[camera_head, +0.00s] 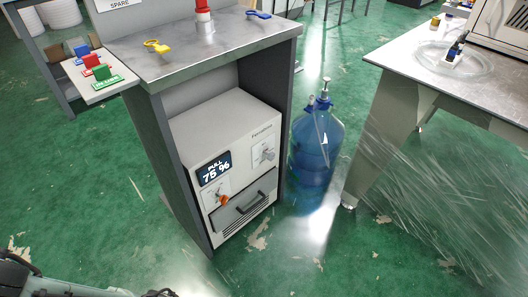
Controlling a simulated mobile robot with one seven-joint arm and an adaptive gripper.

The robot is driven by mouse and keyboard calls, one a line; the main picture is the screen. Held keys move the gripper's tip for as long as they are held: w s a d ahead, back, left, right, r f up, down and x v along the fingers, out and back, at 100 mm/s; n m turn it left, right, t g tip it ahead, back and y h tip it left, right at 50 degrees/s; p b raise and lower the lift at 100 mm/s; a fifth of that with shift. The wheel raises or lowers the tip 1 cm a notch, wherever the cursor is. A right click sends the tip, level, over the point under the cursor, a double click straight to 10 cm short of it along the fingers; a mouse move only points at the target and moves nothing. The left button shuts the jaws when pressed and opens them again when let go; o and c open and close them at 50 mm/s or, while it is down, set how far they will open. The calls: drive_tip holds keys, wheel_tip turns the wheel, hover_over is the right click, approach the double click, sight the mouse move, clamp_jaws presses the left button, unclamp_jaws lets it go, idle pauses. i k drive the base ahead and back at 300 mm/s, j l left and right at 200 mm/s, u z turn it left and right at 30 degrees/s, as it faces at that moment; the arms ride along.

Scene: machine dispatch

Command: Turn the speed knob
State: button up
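A white machine (232,160) sits in the lower bay of a grey metal bench. Its dark display (214,169) reads what looks like "PULL 75 %". An orange knob (222,199) is on a small panel below the display. A grey knob or lever (267,155) is on another panel at the upper right of the front. The labels are too small to tell which one is the speed knob. A drawer with a black handle (250,204) is below them. My gripper is not in view; only parts of my own body show at the bottom left.
The bench top (200,50) holds yellow pliers (157,46), a red-topped item (204,18) and a blue tool (258,14). A side shelf (100,88) holds coloured blocks. A blue bottle (316,145) stands right of the bench, near a table (405,60). Green floor in front is clear.

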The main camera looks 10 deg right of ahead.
sight(271, 157)
drive_tip(key=l, duration=0.55)
drive_tip(key=i+l, duration=0.15)
drive_tip(key=l, duration=0.4)
drive_tip(key=l+z, duration=0.1)
drive_tip(key=l, duration=0.45)
drive_tip(key=i+l, duration=0.15)
drive_tip(key=l, duration=0.35)
drive_tip(key=i+j, duration=0.3)
drive_tip(key=j+z, duration=0.05)
drive_tip(key=j, duration=0.05)
